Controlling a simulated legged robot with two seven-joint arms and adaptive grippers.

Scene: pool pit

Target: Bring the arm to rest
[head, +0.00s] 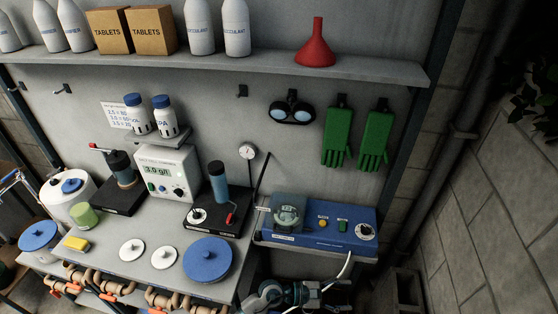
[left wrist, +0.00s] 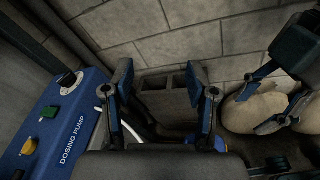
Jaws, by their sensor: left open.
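My left gripper (head: 330,296) is low at the bottom edge of the head view, just below the blue dosing pump. In the left wrist view my left gripper (left wrist: 161,76) has its two fingers spread apart with nothing between them. Beyond its fingers are a grey hollow block and the block wall. My right gripper does not show in the head view.
The blue dosing pump (head: 325,233) stands on a ledge close above my left gripper, and a pale hose runs down from it. A hollow block (head: 402,290) stands on the floor to the right. Pale sacks (left wrist: 250,110) lie by the wall. The bench (head: 110,272) holds lids and instruments.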

